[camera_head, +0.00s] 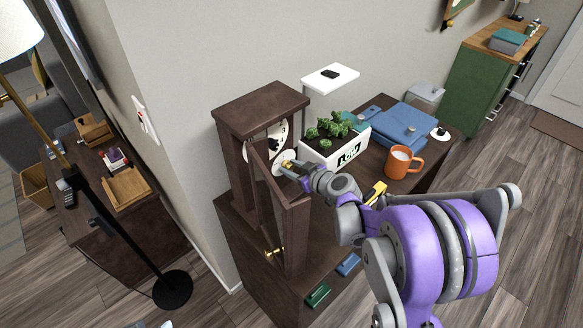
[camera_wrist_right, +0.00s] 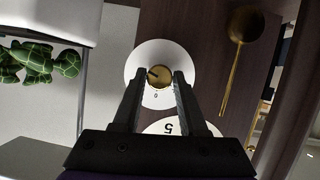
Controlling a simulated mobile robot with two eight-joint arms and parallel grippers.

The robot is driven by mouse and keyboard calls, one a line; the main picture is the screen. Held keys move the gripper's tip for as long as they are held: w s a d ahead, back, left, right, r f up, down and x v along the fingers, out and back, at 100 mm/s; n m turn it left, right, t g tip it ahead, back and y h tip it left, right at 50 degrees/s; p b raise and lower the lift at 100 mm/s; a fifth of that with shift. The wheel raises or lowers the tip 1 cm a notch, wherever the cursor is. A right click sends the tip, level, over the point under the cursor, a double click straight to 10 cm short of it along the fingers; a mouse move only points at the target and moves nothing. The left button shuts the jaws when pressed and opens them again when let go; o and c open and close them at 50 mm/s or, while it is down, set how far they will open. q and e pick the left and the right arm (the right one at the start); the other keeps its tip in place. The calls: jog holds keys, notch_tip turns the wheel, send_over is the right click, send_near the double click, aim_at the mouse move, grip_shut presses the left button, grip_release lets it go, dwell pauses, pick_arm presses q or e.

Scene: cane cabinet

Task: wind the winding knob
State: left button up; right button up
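A dark wooden clock cabinet (camera_head: 262,108) stands with its framed door (camera_head: 296,235) swung open. The brass winding knob (camera_wrist_right: 159,76) sits at the centre of a white round dial (camera_wrist_right: 144,56), with a dark mark on the knob. My right gripper (camera_head: 287,165) reaches in at the dial; in the right wrist view its open fingers (camera_wrist_right: 159,80) point at the knob, one on each side, with gaps showing. Part of the white clock face (camera_wrist_right: 165,128) shows behind the fingers, and the face (camera_head: 272,146) is partly hidden in the head view. My left gripper is not in view.
A white planter (camera_head: 345,150) with succulents stands close beside my right wrist. An orange mug (camera_head: 402,163) and blue boxes (camera_head: 405,122) stand further right on the cabinet. A brass pendulum (camera_wrist_right: 240,40) hangs inside the clock. The open door stands close to my right arm.

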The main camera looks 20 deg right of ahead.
grip_shut()
